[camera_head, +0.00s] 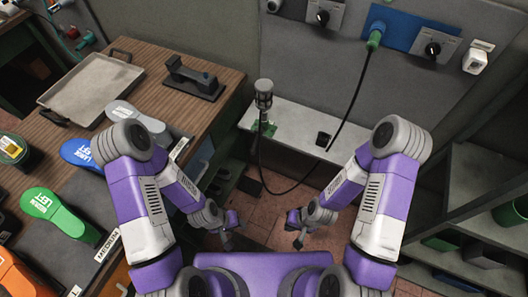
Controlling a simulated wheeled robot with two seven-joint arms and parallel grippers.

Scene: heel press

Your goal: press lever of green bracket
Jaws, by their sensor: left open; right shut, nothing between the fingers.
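A small green piece (268,130), which may be the green bracket, lies on the pale bench top (290,128) at the back centre. A dark upright post with a grey ribbed head (264,96) stands at it and partly covers it; I cannot make out a lever. My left gripper (228,238) is low in the centre, in front of the bench, open and apart from the green piece. My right gripper (298,240) is to its right, shut and empty. Both are small in view and touch nothing that I can see.
A wooden table (140,85) at left carries a metal tray (92,88), a black stand (193,79) and blue, green (60,218) and orange sole shapes. A black cable (350,95) hangs from a wall panel to near the post. Shelves (475,200) stand at right.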

